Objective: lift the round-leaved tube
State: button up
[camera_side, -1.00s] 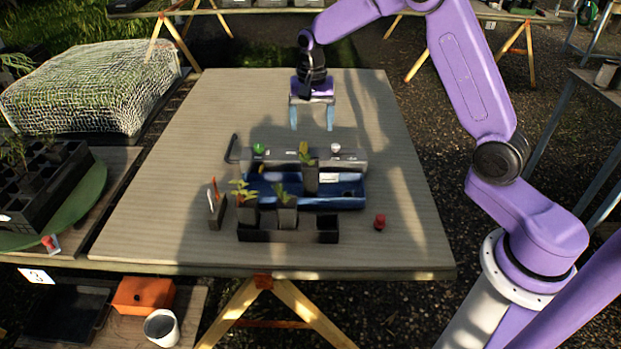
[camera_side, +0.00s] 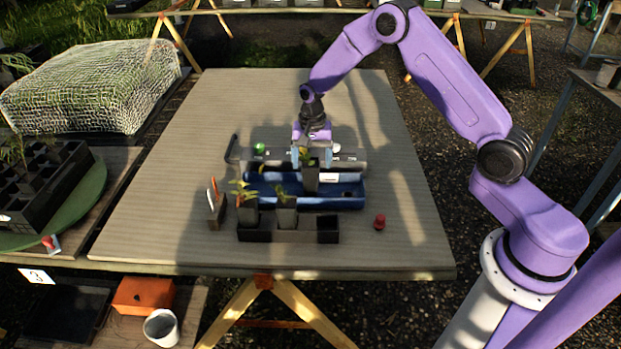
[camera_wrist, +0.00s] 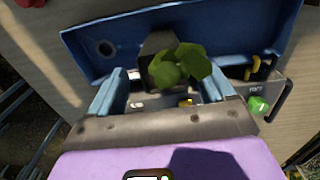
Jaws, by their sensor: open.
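The round-leaved tube is a dark square tube (camera_side: 311,179) standing upright at the blue tray (camera_side: 350,190), with broad green leaves on top. In the wrist view its round leaves (camera_wrist: 180,66) show between my fingers, and they hide part of the tube. My gripper (camera_side: 312,158) is open and points down, its blue fingers around the plant's top from above. In the wrist view the fingers (camera_wrist: 164,90) stand wide on either side, with no clear contact.
A grey unit (camera_side: 350,160) with a green knob (camera_side: 259,149) lies behind the blue tray. A small holder with labels (camera_side: 216,213) stands left of the rack. A red object (camera_side: 379,221) sits at right. The table (camera_side: 180,180) is clear at left.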

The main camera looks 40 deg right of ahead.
aim_at(311, 173)
jog(key=shift+w+a+f, duration=0.1)
jog(key=shift+f, duration=1.2)
jog(key=shift+a+f, duration=0.1)
jog(key=shift+f, duration=1.15)
jog(key=c, duration=1.1)
